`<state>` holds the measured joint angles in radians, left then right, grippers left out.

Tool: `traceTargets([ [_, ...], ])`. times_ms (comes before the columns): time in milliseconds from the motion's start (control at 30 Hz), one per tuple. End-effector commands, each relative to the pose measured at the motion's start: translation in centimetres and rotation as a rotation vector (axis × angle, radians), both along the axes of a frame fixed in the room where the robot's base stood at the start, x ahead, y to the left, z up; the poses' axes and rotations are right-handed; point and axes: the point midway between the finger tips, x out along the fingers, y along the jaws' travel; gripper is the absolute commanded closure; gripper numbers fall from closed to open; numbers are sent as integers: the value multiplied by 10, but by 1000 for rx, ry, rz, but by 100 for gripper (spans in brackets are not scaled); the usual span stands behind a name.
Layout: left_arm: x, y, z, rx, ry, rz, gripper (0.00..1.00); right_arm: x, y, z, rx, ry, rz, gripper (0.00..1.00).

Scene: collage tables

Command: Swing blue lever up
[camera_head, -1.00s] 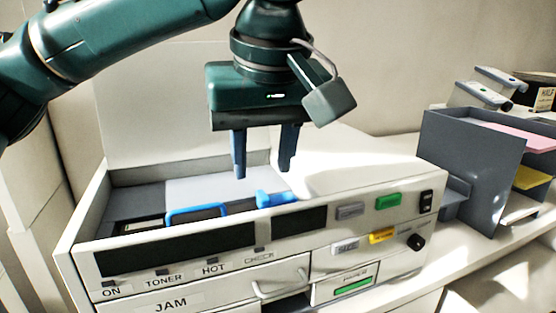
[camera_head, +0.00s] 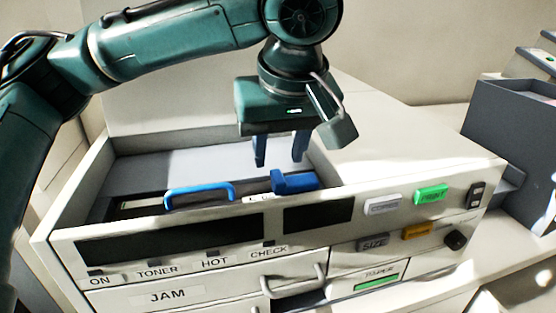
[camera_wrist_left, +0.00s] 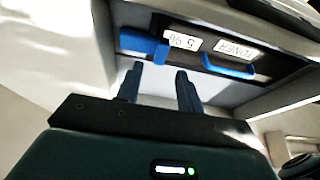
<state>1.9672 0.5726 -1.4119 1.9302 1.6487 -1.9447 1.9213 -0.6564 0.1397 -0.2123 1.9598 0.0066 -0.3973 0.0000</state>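The blue lever (camera_head: 294,181) is a chunky blue piece inside the open top of the printer (camera_head: 400,165), just behind the front panel. It also shows in the left wrist view (camera_wrist_left: 138,43), beside a white label. My left gripper (camera_head: 280,164) points down above and slightly behind the lever, its two fingers apart with nothing between them. In the left wrist view the open fingers (camera_wrist_left: 160,73) are apart from the lever. My right gripper is in neither view.
A blue handle (camera_head: 199,194) lies left of the lever in the same bay; it also shows by the toner label in the wrist view (camera_wrist_left: 229,68). The bay walls surround the gripper. Colored buttons (camera_head: 430,195) sit on the front panel. A grey tray rack (camera_head: 515,130) stands at right.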

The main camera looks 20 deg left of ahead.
Motion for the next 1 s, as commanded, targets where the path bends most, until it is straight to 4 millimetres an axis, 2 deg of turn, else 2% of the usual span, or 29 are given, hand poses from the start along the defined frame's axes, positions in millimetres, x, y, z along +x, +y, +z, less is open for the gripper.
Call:
traceTargets([
  [100, 5, 4, -15, 1, 2, -1, 63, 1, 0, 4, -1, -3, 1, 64],
  [233, 9, 6, -26, 0, 0, -1, 63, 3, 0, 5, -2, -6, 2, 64],
  [600, 11, 7, -31, 0, -1, -1, 64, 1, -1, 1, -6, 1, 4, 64],
  [1000, 11, 7, -31, 0, -1, -1, 96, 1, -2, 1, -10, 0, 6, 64],
])
